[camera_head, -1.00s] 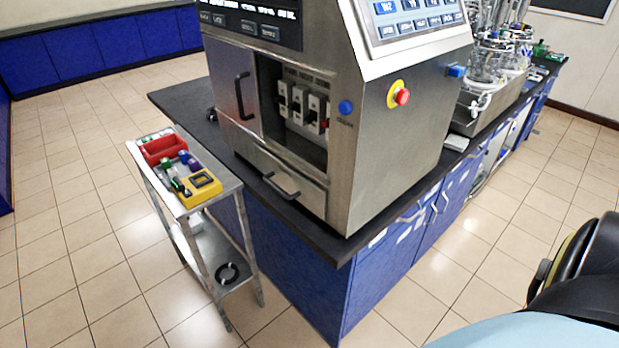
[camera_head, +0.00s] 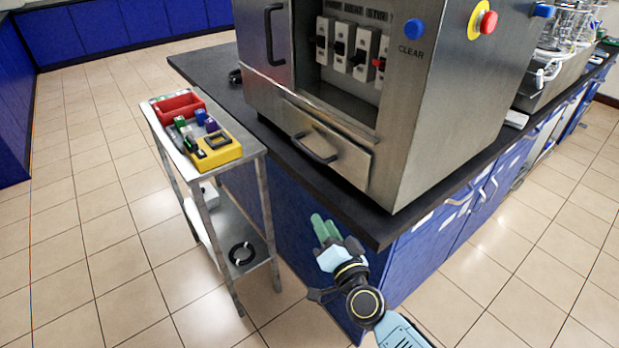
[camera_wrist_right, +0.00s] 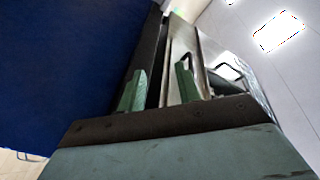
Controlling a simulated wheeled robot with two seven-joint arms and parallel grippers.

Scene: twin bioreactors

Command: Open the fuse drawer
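The fuse drawer (camera_head: 345,160) is a flat steel front low on the steel cabinet, and it looks closed. Its black bar handle (camera_head: 315,152) faces the front left. My right gripper (camera_head: 325,230) has green fingers and is below the counter edge, lower than the drawer and apart from it. In the right wrist view its two fingers (camera_wrist_right: 160,90) are spread with nothing between them. A dark handle (camera_wrist_right: 186,62), seemingly the drawer's, shows there beyond the right finger, partly hidden by it. My left gripper is not in view.
The dark countertop edge (camera_head: 320,205) juts out above my right gripper. A steel cart (camera_head: 240,180) with a red bin (camera_head: 180,107) and a yellow box (camera_head: 217,150) stands to the left. Fuse switches (camera_head: 340,45) sit in the open bay above the drawer. Floor in front is clear.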

